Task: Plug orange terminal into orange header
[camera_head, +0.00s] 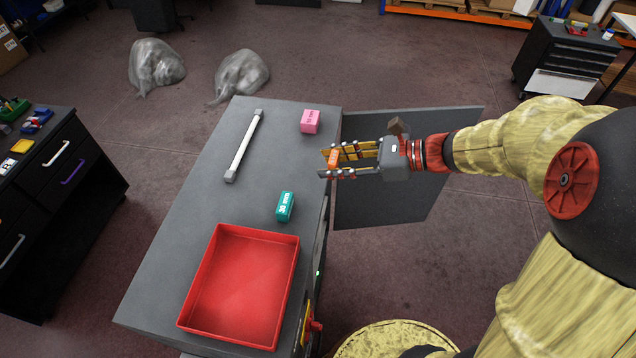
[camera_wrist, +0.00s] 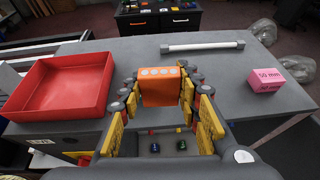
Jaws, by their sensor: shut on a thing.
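My gripper (camera_head: 325,165) is shut on the orange terminal (camera_head: 333,158), a small orange block. In the head view it is just off the right edge of the grey table, below the pink block. In the wrist view the orange terminal (camera_wrist: 160,90) sits between the yellow finger pads, with several pale round marks along its top. I cannot make out an orange header in either view. The table's right side face is mostly hidden from the head view.
The grey table (camera_head: 190,215) carries a red tray (camera_head: 240,290), a teal block (camera_head: 286,206), a pink block (camera_head: 310,121) and a white bar (camera_head: 244,146). A grey panel (camera_head: 380,205) stands out from the table's right side, behind and below my gripper.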

